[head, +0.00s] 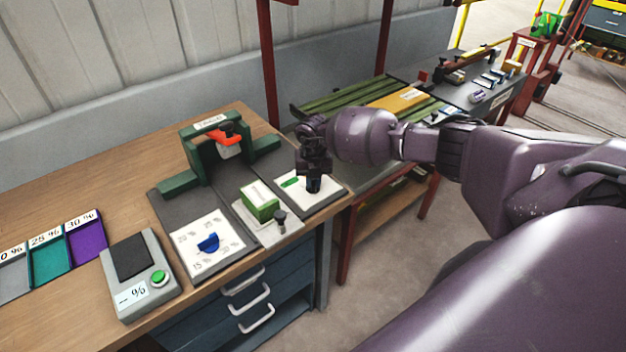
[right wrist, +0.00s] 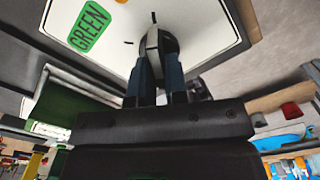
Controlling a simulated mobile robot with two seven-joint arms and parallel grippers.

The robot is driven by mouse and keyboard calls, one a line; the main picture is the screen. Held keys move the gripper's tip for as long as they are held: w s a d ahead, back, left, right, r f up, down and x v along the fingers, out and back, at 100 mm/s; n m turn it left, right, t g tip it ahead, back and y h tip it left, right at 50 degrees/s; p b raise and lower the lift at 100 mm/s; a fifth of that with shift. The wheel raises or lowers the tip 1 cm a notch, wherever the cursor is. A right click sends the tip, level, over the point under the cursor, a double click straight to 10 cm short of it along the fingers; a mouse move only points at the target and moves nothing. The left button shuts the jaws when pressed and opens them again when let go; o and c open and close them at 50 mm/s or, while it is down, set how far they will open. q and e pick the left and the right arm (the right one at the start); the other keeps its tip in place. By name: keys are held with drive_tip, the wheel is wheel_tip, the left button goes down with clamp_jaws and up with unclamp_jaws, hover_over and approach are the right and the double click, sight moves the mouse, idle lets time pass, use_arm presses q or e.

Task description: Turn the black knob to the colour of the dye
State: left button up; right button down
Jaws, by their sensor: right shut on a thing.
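My right gripper (head: 313,178) points down over a white dial plate (head: 328,193) at the right end of the wooden bench. In the right wrist view its two fingers (right wrist: 157,72) are shut on the black knob (right wrist: 158,42), one on each side. The plate carries a green label reading GREEN (right wrist: 88,27), which also shows in the head view (head: 290,181), and part of an orange mark at the picture's top edge. The gripper hides most of the knob in the head view. I cannot tell which thing holds the dye. My left gripper is not in view.
Left of the plate are a green box (head: 260,201) on a grey stand, a blue dial (head: 208,243) with percent marks, and a green press with a red handle (head: 224,133). A grey meter (head: 139,277) and coloured trays (head: 88,238) lie further left.

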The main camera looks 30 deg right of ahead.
drive_tip(key=n+b, duration=0.2)
drive_tip(key=n, duration=0.2)
drive_tip(key=shift+d+f+n, duration=0.1)
drive_tip(key=shift+d+n, duration=0.05)
drive_tip(key=shift+n, duration=0.15)
drive_tip(key=n+b, duration=0.1)
drive_tip(key=n, duration=0.1)
drive_tip(key=shift+n+b, duration=0.3)
drive_tip(key=n+b, duration=0.1)
drive_tip(key=n, duration=0.2)
drive_tip(key=shift+d, duration=0.1)
drive_tip(key=shift+n+b, duration=0.75)
drive_tip(key=shift+n, duration=0.85)
drive_tip(key=c, duration=1.1)
unclamp_jaws()
drive_tip(key=shift+c, duration=0.2)
